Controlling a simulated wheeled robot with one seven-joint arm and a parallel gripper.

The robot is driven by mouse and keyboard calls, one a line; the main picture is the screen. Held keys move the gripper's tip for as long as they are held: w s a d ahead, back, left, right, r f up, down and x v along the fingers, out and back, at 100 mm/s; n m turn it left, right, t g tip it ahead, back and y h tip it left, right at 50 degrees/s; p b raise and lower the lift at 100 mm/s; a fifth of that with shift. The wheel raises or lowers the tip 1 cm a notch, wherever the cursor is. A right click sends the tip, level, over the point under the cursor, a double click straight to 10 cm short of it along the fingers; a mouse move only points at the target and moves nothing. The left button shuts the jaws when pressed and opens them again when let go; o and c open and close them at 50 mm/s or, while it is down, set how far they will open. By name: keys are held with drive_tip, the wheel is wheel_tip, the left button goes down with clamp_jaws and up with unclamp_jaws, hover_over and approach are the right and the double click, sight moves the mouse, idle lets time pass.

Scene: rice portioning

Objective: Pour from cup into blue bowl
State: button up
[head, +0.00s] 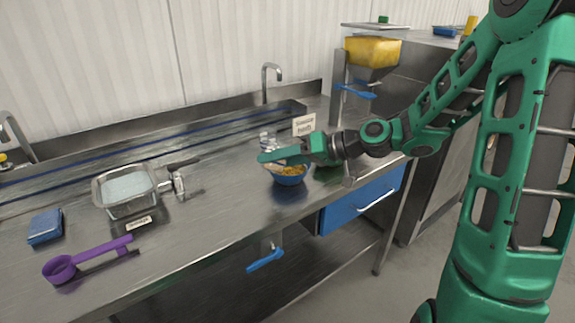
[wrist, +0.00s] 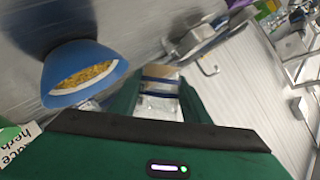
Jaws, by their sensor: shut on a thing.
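The blue bowl (head: 289,181) stands on the steel counter below my gripper, with yellow-orange grains in it. It also shows at the upper left of the wrist view (wrist: 110,82). My gripper (head: 268,157) is shut on a clear cup (head: 267,137), which shows just above and behind the fingers. In the wrist view the clear cup (wrist: 158,104) sits between the two green fingers, with a dark blue band across it. The cup's contents and exact tilt are unclear, as the gripper hides part of it.
A white label card (head: 304,125) stands behind my gripper. A yellow hopper (head: 372,51) is at the back right. A steel container (head: 127,207), a purple scoop (head: 62,269) and a blue block (head: 45,227) lie left. The counter left of the bowl is clear.

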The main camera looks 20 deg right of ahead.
drive_tip(key=shift+w+d+r+m+g, duration=0.1)
drive_tip(key=shift+r+m+g, duration=0.15)
drive_tip(key=shift+m+g, duration=0.05)
drive_tip(key=shift+f+m+y+p, duration=0.35)
drive_tip(key=shift+m+y, duration=0.15)
drive_tip(key=shift+m, duration=0.1)
idle(0.9)
drive_tip(key=shift+r+m+g+y+p, duration=0.4)
drive_tip(key=shift+m+p, duration=0.1)
drive_tip(key=shift+m, duration=0.1)
idle(0.5)
drive_tip(key=shift+w+f+m+y, duration=0.1)
drive_tip(key=shift+f+m+y, duration=0.25)
drive_tip(key=shift+m, duration=0.25)
idle(0.7)
drive_tip(key=shift+w+d+r+m+g+y+p, duration=0.35)
drive_tip(key=shift+w+d+m+y+p, duration=0.1)
drive_tip(key=shift+w+d+m, duration=0.2)
idle(0.8)
drive_tip(key=shift+w+d+f+m+y, duration=0.2)
drive_tip(key=shift+f+m+y, duration=0.15)
drive_tip(key=shift+m, duration=0.4)
idle(0.5)
idle(0.4)
